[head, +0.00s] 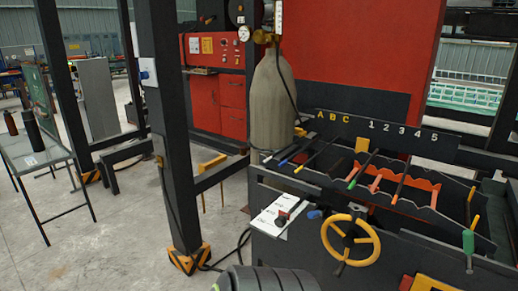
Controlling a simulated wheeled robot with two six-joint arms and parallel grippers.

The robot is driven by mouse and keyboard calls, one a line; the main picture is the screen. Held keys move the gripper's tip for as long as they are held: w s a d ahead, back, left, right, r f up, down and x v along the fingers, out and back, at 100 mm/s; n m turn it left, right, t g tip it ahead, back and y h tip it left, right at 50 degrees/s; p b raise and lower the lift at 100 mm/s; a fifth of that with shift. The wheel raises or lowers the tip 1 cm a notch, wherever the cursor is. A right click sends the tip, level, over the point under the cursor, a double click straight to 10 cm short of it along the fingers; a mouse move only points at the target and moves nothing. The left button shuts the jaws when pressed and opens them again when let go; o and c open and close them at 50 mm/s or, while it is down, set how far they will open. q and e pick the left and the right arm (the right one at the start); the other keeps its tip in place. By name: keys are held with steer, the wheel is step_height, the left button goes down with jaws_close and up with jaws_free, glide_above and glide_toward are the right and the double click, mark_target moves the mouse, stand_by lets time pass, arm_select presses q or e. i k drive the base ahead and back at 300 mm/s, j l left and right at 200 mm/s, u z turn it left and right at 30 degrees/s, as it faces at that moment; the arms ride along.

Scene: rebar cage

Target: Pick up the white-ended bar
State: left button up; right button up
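Several dark bars with coloured ends lie across the rack (437,221) on the right side of the head view. One dark bar (316,154) at the rack's left part seems to have a small pale near end, but it is too small to be sure that it is white. A blue-ended bar (289,157) lies just left of it. A green-ended bar (359,172) and an orange-ended bar (376,182) lie further right. Neither of my grippers shows in this view.
A sign board (385,134) reads A B C and 1 to 5. A tall gas cylinder (273,100) and dark post (172,130) stand left.

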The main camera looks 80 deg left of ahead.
mark_target(267, 160)
steer(key=j+u, duration=0.25)
steer(key=u, duration=0.2)
steer(key=j+u, duration=0.2)
steer(key=u, duration=0.2)
steer(key=i+j+u, duration=0.1)
steer(key=u, duration=0.35)
steer(key=i+j+u, duration=0.15)
steer(key=j+u, duration=0.15)
steer(key=u, duration=0.15)
